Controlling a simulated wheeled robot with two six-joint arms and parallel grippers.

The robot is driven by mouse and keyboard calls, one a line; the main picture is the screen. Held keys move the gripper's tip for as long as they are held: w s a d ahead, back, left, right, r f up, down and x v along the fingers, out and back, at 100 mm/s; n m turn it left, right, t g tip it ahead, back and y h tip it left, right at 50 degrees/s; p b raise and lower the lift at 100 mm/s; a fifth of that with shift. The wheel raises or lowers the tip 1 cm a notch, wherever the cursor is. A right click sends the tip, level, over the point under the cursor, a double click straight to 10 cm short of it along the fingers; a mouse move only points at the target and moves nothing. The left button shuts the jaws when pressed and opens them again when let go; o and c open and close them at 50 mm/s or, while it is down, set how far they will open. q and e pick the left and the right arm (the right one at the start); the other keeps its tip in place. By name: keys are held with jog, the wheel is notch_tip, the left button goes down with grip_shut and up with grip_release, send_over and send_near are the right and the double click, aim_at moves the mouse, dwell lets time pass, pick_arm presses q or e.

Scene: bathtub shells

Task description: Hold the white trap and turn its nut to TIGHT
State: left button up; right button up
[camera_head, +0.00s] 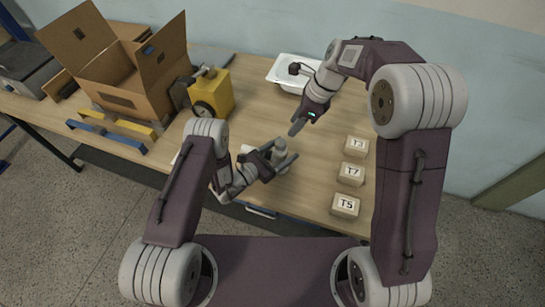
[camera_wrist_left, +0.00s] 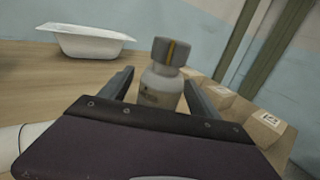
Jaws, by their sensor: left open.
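The white trap (camera_wrist_left: 161,88) stands upright on the table in the left wrist view. It has a grey nut (camera_wrist_left: 170,50) on top with a yellow stripe on its side. Small print on the trap's body is too small to read. In the head view the trap (camera_head: 281,147) is partly hidden by my left gripper (camera_head: 279,158). My left gripper is open, with one finger on each side of the trap's body. My right gripper (camera_head: 297,126) is above the table, behind the trap and apart from it. Its fingers look edge-on, so their opening is unclear.
Blocks marked T3 (camera_head: 356,146), T7 (camera_head: 351,174) and T5 (camera_head: 345,206) stand in a row at the right. A white tub (camera_head: 286,74) is at the back. A yellow device (camera_head: 212,92) and an open cardboard box (camera_head: 118,80) stand at the left.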

pick_arm(q)
jog(key=shift+w+d, duration=0.4)
jog(key=shift+d, duration=0.05)
pick_arm(e)
jog(key=shift+a, duration=0.1)
pick_arm(q)
grip_shut()
pick_arm(e)
jog(key=shift+o, duration=0.3)
jog(key=o, duration=0.4)
jog(key=s+a+r+n+g+y, duration=0.1)
jog(key=s+a+n+g+y, duration=0.15)
jog(key=s+a+n, duration=0.3)
pick_arm(q)
jog(key=shift+s+a, duration=0.1)
jog(key=shift+s, duration=0.05)
jog(key=shift+w, duration=0.2)
jog(key=shift+s+d, duration=0.1)
jog(key=shift+d, duration=0.1)
jog(key=shift+a, duration=0.1)
pick_arm(e)
jog(key=m+t+y, duration=0.7)
jog(key=y, duration=0.4)
send_near(280, 144)
jog(key=w, duration=0.1)
jog(key=shift+n+g, duration=0.25)
jog(key=x, duration=1.2)
jog(key=shift+w+a, duration=0.15)
jog(key=shift+a, duration=0.2)
grip_shut()
